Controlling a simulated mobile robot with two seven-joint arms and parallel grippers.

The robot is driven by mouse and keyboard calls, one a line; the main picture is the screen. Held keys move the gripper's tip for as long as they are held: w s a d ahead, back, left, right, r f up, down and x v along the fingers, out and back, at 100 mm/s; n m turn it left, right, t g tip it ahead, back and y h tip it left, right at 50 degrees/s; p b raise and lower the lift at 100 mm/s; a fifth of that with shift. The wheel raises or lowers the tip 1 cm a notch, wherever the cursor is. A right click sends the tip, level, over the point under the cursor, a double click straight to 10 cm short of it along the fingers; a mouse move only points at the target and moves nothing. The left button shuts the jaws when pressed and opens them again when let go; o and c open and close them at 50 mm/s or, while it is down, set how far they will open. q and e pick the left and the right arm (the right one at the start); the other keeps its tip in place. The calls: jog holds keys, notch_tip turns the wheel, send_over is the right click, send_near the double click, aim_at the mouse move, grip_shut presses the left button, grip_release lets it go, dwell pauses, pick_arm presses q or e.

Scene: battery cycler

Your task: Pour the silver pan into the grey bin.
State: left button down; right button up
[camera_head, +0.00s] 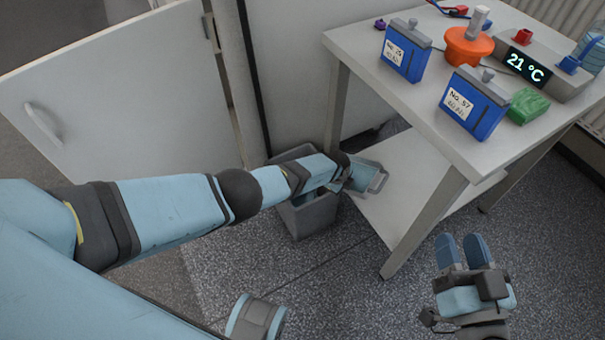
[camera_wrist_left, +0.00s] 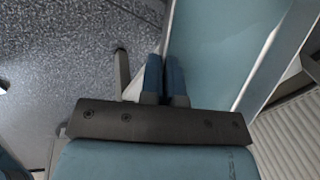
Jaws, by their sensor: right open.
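The silver pan (camera_head: 369,177), tinted pale blue, shows at the end of my left arm, beside the table's lower shelf. In the left wrist view the pan (camera_wrist_left: 225,45) fills the upper right. My left gripper (camera_wrist_left: 164,78) has its blue fingers close together on the pan's edge; in the head view its fingers are mostly hidden. The grey bin (camera_head: 312,218) stands on the floor below my left wrist, with its opening partly covered by the arm. The pan's contents cannot be made out. My right gripper (camera_head: 461,250) is open and empty over the floor at lower right.
A white table (camera_head: 430,110) with a lower shelf (camera_head: 405,180) stands right of the bin. It holds blue battery blocks (camera_head: 406,50), an orange object (camera_head: 468,46), a green block (camera_head: 528,106) and a 21 °C display (camera_head: 525,64). An open cabinet door (camera_head: 120,95) is at left.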

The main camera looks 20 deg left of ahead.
pick_arm(q)
jog(key=shift+r, duration=0.1)
pick_arm(e)
jog(key=shift+f, duration=0.1)
pick_arm(q)
jog(key=shift+a+r, duration=0.1)
jog(key=shift+a, duration=0.2)
pick_arm(e)
jog(key=shift+s+f+g, duration=0.15)
jog(key=shift+f+g, duration=0.15)
jog(key=shift+f, duration=0.45)
pick_arm(q)
jog(key=shift+s+a+h+p, duration=0.2)
jog(key=shift+a+h+p, duration=0.15)
jog(key=shift+a+h, duration=0.15)
pick_arm(e)
jog(key=shift+d, duration=0.25)
pick_arm(q)
jog(key=shift+s+a+t+h, duration=0.15)
jog(key=shift+a+t+h, duration=0.25)
jog(key=shift+a+h, duration=0.15)
pick_arm(e)
jog(key=shift+a+r+h, duration=0.1)
jog(key=shift+a+h, duration=0.05)
jog(key=shift+h, duration=0.15)
pick_arm(q)
jog(key=shift+a+r+h, duration=0.15)
jog(key=shift+a+h, duration=0.1)
jog(key=shift+a, duration=0.15)
